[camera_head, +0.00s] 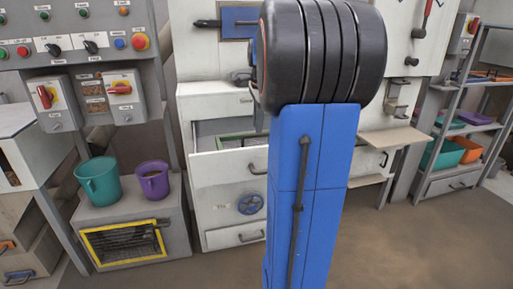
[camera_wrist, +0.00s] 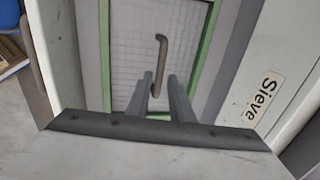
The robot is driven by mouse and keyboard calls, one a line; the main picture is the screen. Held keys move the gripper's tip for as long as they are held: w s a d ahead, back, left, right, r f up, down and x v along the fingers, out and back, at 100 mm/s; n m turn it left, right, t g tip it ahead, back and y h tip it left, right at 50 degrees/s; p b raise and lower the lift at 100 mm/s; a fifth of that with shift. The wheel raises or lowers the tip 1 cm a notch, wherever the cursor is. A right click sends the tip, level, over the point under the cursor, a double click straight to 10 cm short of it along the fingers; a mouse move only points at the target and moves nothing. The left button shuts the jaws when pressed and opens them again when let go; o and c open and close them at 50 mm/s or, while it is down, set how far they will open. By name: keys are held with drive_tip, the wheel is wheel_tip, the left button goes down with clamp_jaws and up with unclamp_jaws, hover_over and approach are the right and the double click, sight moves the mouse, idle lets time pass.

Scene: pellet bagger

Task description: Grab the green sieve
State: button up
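The green sieve shows in the wrist view as a green frame (camera_wrist: 203,62) around a pale mesh, with a grey bar handle (camera_wrist: 161,42) on it. It lies in an open drawer marked "Sieve" (camera_wrist: 262,97). In the head view, part of its green frame shows inside the open white drawer (camera_head: 229,167). My gripper (camera_wrist: 160,78) is open in the wrist view. Its two dark fingers are apart, with the lower part of the handle between them in the picture. I cannot tell whether they touch it. My blue arm hides the gripper in the head view.
A shelf rack (camera_head: 470,128) with bins stands at right. The floor (camera_head: 420,245) at the front right is clear.

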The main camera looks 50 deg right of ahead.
sight(258, 135)
drive_tip(key=shift+w+d+f, duration=0.1)
drive_tip(key=shift+w+f, duration=0.05)
drive_tip(key=shift+f, duration=0.8)
drive_tip(key=shift+w+d+f, duration=0.1)
drive_tip(key=shift+w+f, duration=0.05)
drive_tip(key=shift+f, duration=0.8)
drive_tip(key=shift+w+d+f, duration=0.1)
drive_tip(key=shift+w+f, duration=0.05)
drive_tip(key=shift+f, duration=0.8)
clamp_jaws()
